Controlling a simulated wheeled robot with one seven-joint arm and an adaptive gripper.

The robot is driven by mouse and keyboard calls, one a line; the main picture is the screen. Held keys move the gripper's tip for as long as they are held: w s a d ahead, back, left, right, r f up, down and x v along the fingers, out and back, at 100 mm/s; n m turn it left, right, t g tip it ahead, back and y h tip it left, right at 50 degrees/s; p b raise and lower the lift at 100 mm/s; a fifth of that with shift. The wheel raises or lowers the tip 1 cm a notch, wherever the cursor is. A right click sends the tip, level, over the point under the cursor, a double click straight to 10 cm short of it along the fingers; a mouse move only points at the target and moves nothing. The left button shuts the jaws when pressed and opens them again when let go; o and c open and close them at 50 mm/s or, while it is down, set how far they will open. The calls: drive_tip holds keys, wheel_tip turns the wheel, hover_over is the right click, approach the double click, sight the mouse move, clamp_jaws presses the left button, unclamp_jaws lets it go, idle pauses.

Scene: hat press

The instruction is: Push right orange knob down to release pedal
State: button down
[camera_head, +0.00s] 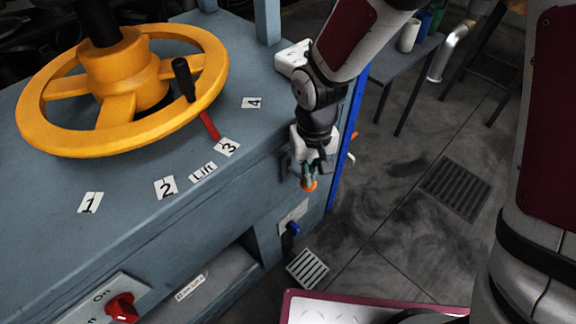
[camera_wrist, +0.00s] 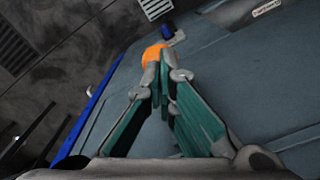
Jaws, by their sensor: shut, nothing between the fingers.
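An orange knob (camera_head: 310,185) shows at the front right corner of the blue-grey press. My gripper (camera_head: 309,168) is shut and empty, with its fingertips right at this knob. In the wrist view the orange knob (camera_wrist: 153,53) lies just beyond the closed fingertips (camera_wrist: 163,66), which partly cover it. I cannot tell whether they touch. A small second orange piece (camera_head: 353,135) shows to the right of the blue post. No part is clearly recognisable as the pedal.
A yellow handwheel (camera_head: 125,88) is on the press top. A blue post (camera_head: 350,140) stands close right of my gripper. A blue knob (camera_head: 292,228) and a red switch (camera_head: 122,306) are on the front. A red-rimmed plate (camera_head: 350,309) is at the bottom.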

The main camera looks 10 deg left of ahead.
drive_tip(key=shift+f, duration=0.25)
drive_tip(key=shift+r, duration=0.1)
wheel_tip(320, 180, up, 8)
drive_tip(key=p, duration=0.6)
idle(0.3)
idle(0.9)
